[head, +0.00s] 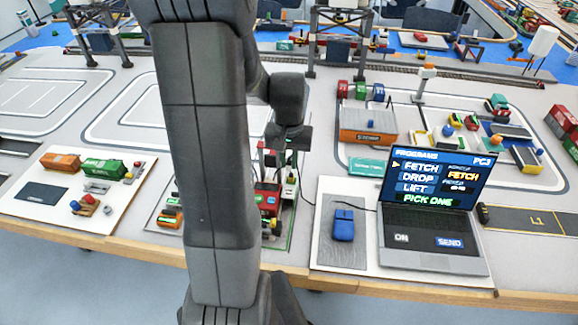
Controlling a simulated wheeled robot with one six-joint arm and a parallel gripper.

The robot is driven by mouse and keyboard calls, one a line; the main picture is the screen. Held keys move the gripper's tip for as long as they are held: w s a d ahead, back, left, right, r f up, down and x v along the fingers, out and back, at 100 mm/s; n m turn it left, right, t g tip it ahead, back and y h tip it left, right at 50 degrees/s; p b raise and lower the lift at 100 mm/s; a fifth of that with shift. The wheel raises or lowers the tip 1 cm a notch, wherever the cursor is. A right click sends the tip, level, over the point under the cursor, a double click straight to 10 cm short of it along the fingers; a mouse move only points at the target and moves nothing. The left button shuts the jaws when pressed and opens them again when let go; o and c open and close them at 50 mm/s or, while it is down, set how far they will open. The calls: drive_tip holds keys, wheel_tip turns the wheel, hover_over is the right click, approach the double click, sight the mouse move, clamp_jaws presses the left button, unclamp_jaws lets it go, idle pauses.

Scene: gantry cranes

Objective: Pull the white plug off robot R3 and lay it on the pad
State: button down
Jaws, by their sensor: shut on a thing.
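My gripper (288,150) points down over a green-edged board at the front middle of the table, just right of my arm. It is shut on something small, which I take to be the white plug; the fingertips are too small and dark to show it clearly. Just below the gripper stand a red block-like unit (267,198) and a narrow white and green unit (291,186). I cannot read a label R3 on either one. I cannot tell which surface is the pad.
A white board (45,208) with orange and green containers lies at the left. Gantry cranes (338,40) stand behind.

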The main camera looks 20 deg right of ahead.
drive_tip(key=shift+d, duration=0.1)
drive_tip(key=p, duration=0.3)
hover_over(338, 187)
drive_tip(key=shift+w+d, duration=0.1)
idle(1.1)
drive_tip(key=shift+f+b, duration=5.45)
drive_tip(key=shift+f, duration=2.15)
drive_tip(key=shift+f+b, duration=0.4)
drive_tip(key=shift+f, duration=0.15)
drive_tip(key=c, duration=1.3)
unclamp_jaws()
drive_tip(key=shift+r, duration=0.1)
